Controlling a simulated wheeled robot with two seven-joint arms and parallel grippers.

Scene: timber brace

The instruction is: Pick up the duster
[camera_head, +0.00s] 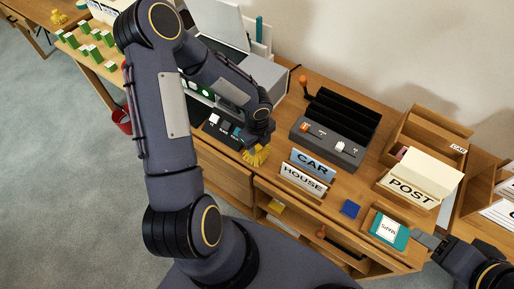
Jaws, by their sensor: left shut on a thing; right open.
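The duster (257,156) appears as a yellow, fringed thing over the desk, left of the CAR sign. My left gripper (259,142) is above it, shut on it, with its fingers pointing down. The wrist and fingers hide the duster's upper part. I cannot tell whether its lower edge touches the desk. My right gripper (428,240) is at the lower right, open, beside a teal box with a white label (388,229). I cannot tell whether its fingertip touches the box.
CAR (312,162) and HOUSE (303,179) signs stand right of the duster. Behind them is a dark device (328,147) with black slots. A POST tray (409,190) and wooden boxes stand at right. A blue block (350,208) lies near the front edge. An open drawer is below.

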